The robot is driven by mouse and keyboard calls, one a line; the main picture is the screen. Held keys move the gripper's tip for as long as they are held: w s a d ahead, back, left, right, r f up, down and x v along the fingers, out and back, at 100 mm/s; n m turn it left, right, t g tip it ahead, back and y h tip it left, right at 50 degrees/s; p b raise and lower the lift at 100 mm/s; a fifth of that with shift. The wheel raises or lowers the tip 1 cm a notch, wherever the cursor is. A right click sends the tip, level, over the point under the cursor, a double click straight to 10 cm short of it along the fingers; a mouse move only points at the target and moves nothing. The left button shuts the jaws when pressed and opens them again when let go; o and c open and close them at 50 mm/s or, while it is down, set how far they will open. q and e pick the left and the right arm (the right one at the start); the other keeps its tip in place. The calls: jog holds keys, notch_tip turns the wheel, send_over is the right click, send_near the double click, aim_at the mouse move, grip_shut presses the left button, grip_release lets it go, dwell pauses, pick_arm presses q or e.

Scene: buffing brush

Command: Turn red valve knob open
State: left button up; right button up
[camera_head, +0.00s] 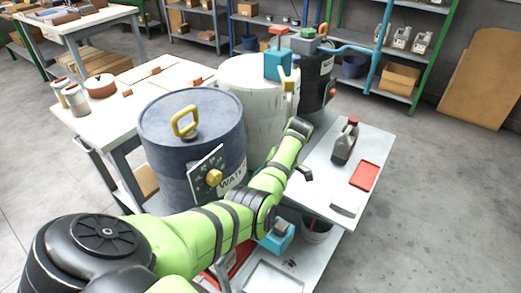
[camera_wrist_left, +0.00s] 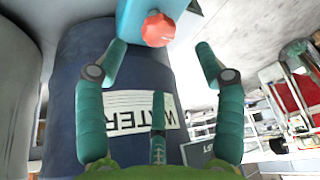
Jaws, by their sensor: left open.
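In the left wrist view, a red lobed valve knob (camera_wrist_left: 157,29) sits on a light blue box (camera_wrist_left: 133,22) at the top of the picture. My left gripper (camera_wrist_left: 160,48) is open and empty. Its fingertips lie below and to either side of the knob, apart from it, and its third finger is in the lower middle. Behind the fingers is a dark blue drum (camera_wrist_left: 66,95) with a white WATER label (camera_wrist_left: 140,106). In the head view, the drum (camera_head: 190,130) stands left of my left arm. The left fingers are mostly hidden there, and I cannot identify this knob.
A white drum (camera_head: 245,110) and a black drum (camera_head: 318,80) stand behind the blue drum. A panel with a yellow knob (camera_head: 213,177) fronts the blue drum.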

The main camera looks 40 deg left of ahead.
pick_arm(q)
jog(key=shift+v, duration=1.65)
